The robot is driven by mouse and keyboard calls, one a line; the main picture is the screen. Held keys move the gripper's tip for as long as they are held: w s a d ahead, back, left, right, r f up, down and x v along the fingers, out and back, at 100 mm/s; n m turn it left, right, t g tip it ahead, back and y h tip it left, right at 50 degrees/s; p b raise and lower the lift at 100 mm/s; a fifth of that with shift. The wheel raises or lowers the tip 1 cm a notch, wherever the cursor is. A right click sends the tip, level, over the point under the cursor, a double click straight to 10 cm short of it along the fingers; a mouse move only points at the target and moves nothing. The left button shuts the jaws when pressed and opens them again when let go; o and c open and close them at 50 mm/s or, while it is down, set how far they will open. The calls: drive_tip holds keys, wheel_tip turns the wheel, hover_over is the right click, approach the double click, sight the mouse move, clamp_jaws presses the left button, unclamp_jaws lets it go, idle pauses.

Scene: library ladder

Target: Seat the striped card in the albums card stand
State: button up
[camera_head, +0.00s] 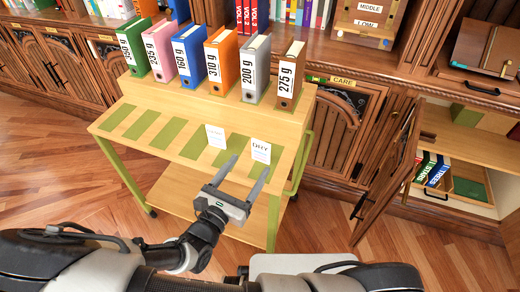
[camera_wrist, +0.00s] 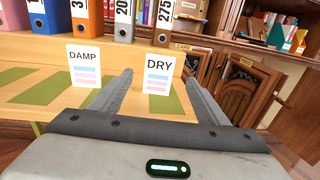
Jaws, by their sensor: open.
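Two white cards stand on the cart's lower ledge. One reads DRY (camera_head: 261,151) and the other reads DAMP (camera_head: 215,136). In the wrist view, the DRY card (camera_wrist: 157,83) and the DAMP card (camera_wrist: 84,74) both show pale pink and blue stripes. My gripper (camera_head: 251,164) is open and empty. In the wrist view, its fingers (camera_wrist: 159,78) appear on either side of the DRY card, which lies straight ahead. I cannot tell whether the fingertips reach the card. I cannot make out a stand labelled for albums.
The wooden cart (camera_head: 125,118) carries a row of upright binders, such as the brown 275 g binder (camera_head: 289,80), behind the cards. Green pads mark the ledge. An open cabinet door (camera_head: 388,190) stands to the right, beside a shelf with books (camera_head: 437,172).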

sight(261, 149)
drive_tip(key=b+x, duration=0.1)
drive_tip(key=x, duration=0.5)
drive_tip(key=shift+w+d, duration=0.2)
drive_tip(key=shift+w, duration=0.15)
drive_tip(key=shift+b+x, duration=0.95)
drive_tip(key=shift+x, duration=2.2)
drive_tip(key=shift+r, duration=0.2)
drive_tip(key=c, duration=1.1)
